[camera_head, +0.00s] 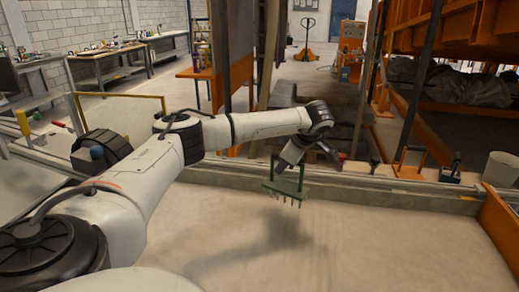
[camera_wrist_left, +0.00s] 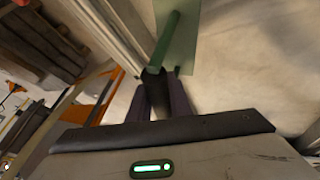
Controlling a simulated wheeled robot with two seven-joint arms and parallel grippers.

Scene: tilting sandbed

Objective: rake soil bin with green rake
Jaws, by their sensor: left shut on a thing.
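My left gripper (camera_head: 297,163) is shut on the green rake (camera_head: 286,188) and holds it by its upper end, with its short tines pointing down. The rake hangs in the air over the pale soil bin (camera_head: 420,203), near its far wall, and a shadow falls on the soil below. In the left wrist view my left gripper (camera_wrist_left: 165,98) grips the rake's dark handle end, and the green shaft and flat head (camera_wrist_left: 182,38) extend away over pale soil. My right gripper is in neither view.
An orange panel (camera_head: 502,213) bounds the bin on the right. The soil surface in front is free of objects.

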